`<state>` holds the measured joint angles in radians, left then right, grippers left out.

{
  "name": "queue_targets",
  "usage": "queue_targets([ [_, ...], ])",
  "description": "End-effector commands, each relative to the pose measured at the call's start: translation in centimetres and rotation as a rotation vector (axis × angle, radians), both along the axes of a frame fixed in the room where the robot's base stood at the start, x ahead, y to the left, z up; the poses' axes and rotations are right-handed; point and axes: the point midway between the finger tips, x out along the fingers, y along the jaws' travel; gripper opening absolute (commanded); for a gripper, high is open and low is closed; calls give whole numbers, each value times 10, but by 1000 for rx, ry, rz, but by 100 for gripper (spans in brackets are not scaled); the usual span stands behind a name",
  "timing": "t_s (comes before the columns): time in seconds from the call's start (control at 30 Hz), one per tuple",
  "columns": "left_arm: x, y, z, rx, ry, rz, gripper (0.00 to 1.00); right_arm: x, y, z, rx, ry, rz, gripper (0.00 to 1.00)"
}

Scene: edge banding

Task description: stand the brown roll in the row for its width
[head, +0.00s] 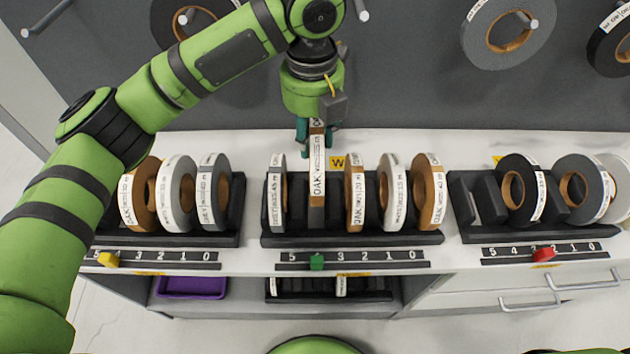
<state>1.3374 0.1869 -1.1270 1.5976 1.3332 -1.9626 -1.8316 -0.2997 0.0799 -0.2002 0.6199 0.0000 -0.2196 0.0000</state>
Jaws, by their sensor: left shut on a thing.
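My left gripper (317,138) points down over the middle rack and is shut on the top of a roll with a white OAK label, the brown roll (317,190). The roll is upright and edge-on, between a grey roll (277,195) and another brown OAK roll (355,195). Its lower part is at the middle rack (350,239); I cannot tell whether it touches the slot bottom. The left rack (170,239) and right rack (540,234) hold other labelled rolls. My right gripper is not in view.
Number strips run before the racks, with a yellow slider (108,259), a green slider (317,262) and a red slider (543,254). More rolls hang on wall pegs, such as a grey one (480,30). A purple tray (192,287) sits on the shelf below.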

Motion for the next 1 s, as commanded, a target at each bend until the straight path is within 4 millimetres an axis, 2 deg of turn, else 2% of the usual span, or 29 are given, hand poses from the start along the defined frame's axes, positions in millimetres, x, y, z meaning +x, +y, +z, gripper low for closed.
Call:
queue_targets([
  [0.2, -1, 1, -38, 2, 3, 0, 0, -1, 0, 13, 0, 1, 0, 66],
  [0.47, -1, 1, -62, 1, 2, 1, 0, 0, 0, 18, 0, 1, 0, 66],
  [0.63, -1, 1, -85, 1, 2, 2, 0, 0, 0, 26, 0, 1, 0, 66],
  [1.0, -1, 1, -93, 1, 0, 0, 0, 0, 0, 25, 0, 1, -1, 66],
])
